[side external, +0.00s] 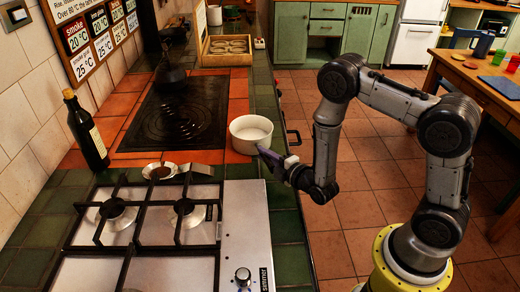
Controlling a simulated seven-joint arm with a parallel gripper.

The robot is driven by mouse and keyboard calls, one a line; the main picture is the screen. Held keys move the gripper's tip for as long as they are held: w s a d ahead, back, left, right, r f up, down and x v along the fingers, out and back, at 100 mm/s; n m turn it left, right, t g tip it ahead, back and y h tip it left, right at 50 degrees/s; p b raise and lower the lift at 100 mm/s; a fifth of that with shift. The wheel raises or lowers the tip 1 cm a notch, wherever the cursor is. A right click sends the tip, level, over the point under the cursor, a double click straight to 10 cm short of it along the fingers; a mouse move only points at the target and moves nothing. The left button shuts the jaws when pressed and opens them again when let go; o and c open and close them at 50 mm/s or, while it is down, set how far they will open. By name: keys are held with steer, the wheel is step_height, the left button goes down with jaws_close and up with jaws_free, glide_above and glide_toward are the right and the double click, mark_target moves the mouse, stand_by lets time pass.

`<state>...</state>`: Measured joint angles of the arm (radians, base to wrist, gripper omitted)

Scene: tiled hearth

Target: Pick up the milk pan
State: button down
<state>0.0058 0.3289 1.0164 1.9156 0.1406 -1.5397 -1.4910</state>
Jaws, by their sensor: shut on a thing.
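The milk pan (250,128) is a white, round, open pan over the right edge of the tiled counter, beside the black cooking plate. My gripper (264,151) reaches in from the right at the pan's lower right side. Its jaws are shut on the milk pan there. The pan's handle is hidden or cannot be made out, so I cannot tell whether the grip is on the handle or the rim. The pan looks upright and empty. I cannot tell whether it rests on the tiles or hangs just above them.
A gas hob (235,235) with black grates fills the front. A small metal pan (160,172) lies behind it, near a dark bottle (87,133). A dark pot (170,77) stands by the black plate (180,115). A wooden tray (228,59) is farther back. Floor lies right.

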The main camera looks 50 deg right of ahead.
steer(key=shift+w+r, duration=0.1)
steer(key=shift+r, duration=0.15)
